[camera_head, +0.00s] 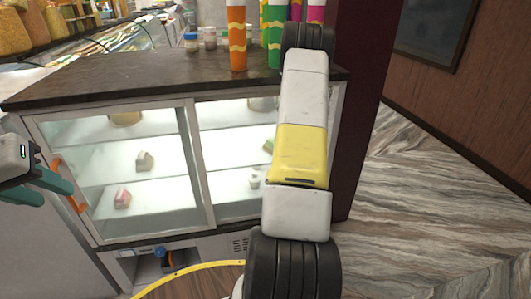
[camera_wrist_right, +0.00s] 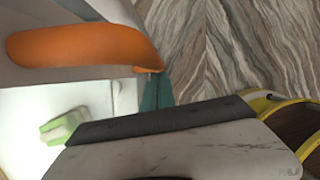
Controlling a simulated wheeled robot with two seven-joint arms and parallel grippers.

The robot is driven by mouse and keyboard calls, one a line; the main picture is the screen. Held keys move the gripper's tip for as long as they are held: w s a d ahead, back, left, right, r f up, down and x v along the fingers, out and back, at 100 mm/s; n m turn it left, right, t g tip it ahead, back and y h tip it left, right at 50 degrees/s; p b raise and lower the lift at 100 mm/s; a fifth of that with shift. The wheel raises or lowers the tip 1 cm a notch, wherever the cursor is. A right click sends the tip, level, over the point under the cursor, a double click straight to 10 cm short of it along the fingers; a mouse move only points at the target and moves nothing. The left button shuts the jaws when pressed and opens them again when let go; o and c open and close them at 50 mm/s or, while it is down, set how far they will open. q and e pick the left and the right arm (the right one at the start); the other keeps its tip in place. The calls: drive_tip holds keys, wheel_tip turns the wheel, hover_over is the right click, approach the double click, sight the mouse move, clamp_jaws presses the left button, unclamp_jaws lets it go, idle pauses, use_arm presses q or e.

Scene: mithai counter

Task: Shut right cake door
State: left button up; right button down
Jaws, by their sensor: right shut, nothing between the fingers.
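The cake case has two glass doors side by side. The right cake door (camera_head: 232,210) is partly covered by my right arm, and I cannot tell how far open it is. An orange handle (camera_wrist_right: 85,46) shows large in the right wrist view. My right gripper (camera_wrist_right: 157,92) is shut and empty, its teal fingertips close beside the handle's end; contact is unclear. In the head view it is hidden behind my arm. My left gripper (camera_head: 58,190) is open at the left edge, near the left door's orange handle (camera_head: 70,186).
Tall patterned cups (camera_head: 236,38) and jars (camera_head: 191,43) stand on the dark countertop (camera_head: 130,73). The marbled floor (camera_head: 430,215) at right is clear.

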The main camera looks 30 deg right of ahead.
drive_tip(key=d, duration=0.2)
drive_tip(key=s+d, duration=0.1)
drive_tip(key=d, duration=0.1)
drive_tip(key=shift+s+d, duration=0.1)
drive_tip(key=shift+d, duration=0.05)
